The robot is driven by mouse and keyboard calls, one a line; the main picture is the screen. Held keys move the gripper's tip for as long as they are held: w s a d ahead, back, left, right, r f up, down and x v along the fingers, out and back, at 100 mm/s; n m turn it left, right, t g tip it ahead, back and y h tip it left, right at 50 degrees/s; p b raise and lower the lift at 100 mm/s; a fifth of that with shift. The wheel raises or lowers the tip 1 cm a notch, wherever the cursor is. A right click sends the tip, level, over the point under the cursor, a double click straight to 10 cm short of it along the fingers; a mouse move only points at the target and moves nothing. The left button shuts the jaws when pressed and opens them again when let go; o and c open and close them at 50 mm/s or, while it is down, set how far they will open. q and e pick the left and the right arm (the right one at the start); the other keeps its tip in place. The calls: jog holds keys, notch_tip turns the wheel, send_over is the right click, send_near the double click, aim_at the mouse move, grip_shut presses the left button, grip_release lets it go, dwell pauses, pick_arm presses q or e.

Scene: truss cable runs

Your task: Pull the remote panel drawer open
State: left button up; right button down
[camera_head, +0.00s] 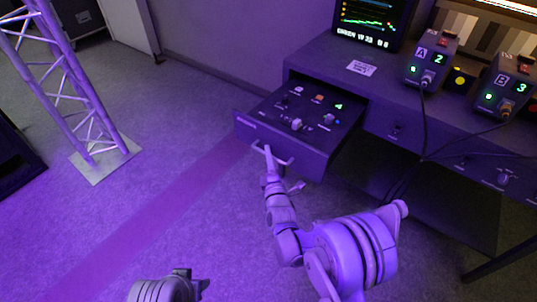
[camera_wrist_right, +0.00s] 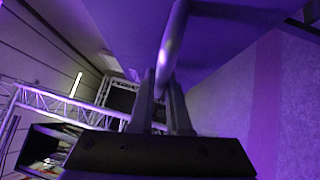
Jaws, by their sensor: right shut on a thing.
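The remote panel drawer (camera_head: 288,118) stands pulled out from the left end of the desk, with small knobs, buttons and a green digit on its top panel. A pale bar handle (camera_head: 283,161) crosses its front face. My right gripper (camera_head: 269,158) is at the left part of this handle. In the right wrist view the two fingers of my right gripper (camera_wrist_right: 161,88) are shut on the handle bar (camera_wrist_right: 172,38). My left gripper (camera_head: 200,286) shows only in part at the bottom edge, well away from the drawer.
Two boxes marked A (camera_head: 432,59) and B (camera_head: 505,83) stand on the desk (camera_head: 385,83), with cables hanging in front. A monitor (camera_head: 372,20) is behind. A truss tower (camera_head: 75,85) stands at left. The floor (camera_head: 180,150) between is clear.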

pick_arm(q)
jog(key=shift+s+a, duration=0.25)
jog(key=shift+s, duration=0.1)
pick_arm(e)
jog(key=shift+s+a, duration=0.3)
jog(key=shift+s, duration=0.05)
jog(key=c, duration=0.9)
grip_release()
jog(key=shift+s, duration=0.1)
pick_arm(q)
jog(key=shift+r+p, duration=0.3)
jog(key=shift+r, duration=0.05)
pick_arm(e)
jog(key=v, duration=1)
jog(key=shift+s, duration=0.3)
pick_arm(q)
jog(key=shift+d, duration=0.1)
pick_arm(e)
jog(key=shift+d, duration=0.2)
